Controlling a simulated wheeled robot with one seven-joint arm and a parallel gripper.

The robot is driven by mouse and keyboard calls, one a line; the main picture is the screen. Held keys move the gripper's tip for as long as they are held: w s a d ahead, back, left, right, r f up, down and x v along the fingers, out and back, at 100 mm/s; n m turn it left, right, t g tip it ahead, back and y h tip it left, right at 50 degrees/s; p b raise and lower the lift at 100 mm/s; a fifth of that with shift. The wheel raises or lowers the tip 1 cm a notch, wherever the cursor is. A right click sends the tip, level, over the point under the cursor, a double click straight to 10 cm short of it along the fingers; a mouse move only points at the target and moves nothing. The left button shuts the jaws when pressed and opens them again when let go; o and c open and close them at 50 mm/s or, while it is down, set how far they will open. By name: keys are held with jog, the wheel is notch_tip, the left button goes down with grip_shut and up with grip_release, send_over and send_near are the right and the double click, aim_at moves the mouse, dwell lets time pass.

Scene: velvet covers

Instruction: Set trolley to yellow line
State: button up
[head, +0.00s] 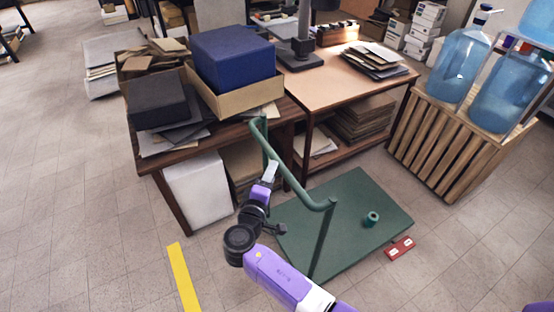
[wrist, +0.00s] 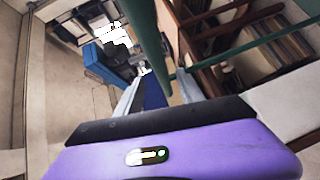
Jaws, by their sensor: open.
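The trolley (head: 350,240) has a flat dark green deck and a raised green tube handle (head: 302,185). It stands on the floor right of centre in the head view. The yellow line (head: 183,280) is a short strip on the floor to the trolley's left, clear of it. My gripper (head: 271,170) is open at the handle's crossbar. In the wrist view, the handle (wrist: 150,45) passes between the spread fingers of my gripper (wrist: 157,93). I cannot tell whether the fingers touch it. My arm hides part of the deck's near left side.
A small green cylinder (head: 372,218) stands on the deck. A red item (head: 400,249) lies by its right edge. A cluttered desk (head: 165,160), a second table (head: 345,88) and a slatted crate (head: 445,150) with blue water bottles stand behind. Floor between trolley and line looks clear.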

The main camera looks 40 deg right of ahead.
jog(key=shift+p+x, duration=0.55)
jog(key=shift+x, duration=3)
jog(key=shift+f, duration=0.1)
grip_shut()
